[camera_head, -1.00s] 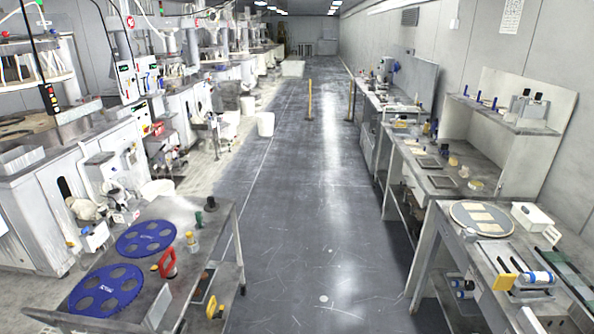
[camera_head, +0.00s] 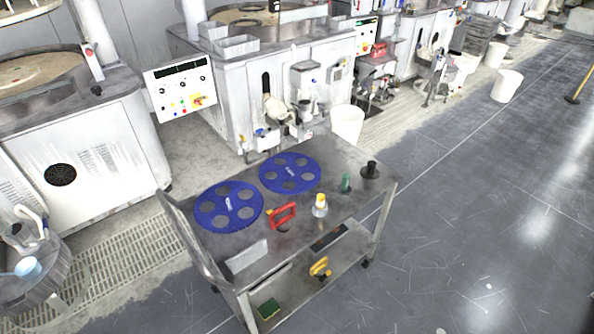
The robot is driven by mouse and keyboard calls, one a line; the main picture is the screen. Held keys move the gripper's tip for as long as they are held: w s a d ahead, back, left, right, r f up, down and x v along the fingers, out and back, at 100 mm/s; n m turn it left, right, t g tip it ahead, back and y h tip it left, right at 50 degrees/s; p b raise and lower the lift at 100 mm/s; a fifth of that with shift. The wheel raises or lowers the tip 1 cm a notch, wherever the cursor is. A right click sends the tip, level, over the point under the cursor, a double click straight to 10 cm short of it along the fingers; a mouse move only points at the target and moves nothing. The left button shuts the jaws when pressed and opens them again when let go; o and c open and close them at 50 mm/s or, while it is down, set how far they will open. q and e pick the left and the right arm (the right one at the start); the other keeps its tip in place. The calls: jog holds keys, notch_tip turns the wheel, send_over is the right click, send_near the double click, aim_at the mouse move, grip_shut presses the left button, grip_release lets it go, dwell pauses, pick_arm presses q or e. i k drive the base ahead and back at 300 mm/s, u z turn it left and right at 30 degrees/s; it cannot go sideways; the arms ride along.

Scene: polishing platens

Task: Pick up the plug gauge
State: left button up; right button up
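A metal cart (camera_head: 293,228) stands in the middle of the camera_head view. On its top, near the right end, are a small upright green cylinder (camera_head: 346,182) and a dark post on a round base (camera_head: 371,170). One of these may be the plug gauge, but they are too small to tell which. Both stand free, with nothing gripping them. Neither of my grippers is in view.
Two blue holed discs (camera_head: 229,206) (camera_head: 290,173), a red-handled tool (camera_head: 282,216) and a yellow-capped bottle (camera_head: 320,205) share the cart top. A yellow item (camera_head: 320,267) is on the lower shelf. Polishing machines (camera_head: 285,85) stand behind. The floor at right (camera_head: 470,220) is clear.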

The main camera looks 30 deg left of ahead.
aim_at(343, 188)
jog(key=u, duration=0.95)
jog(key=i, duration=0.9)
jog(key=u, duration=0.8)
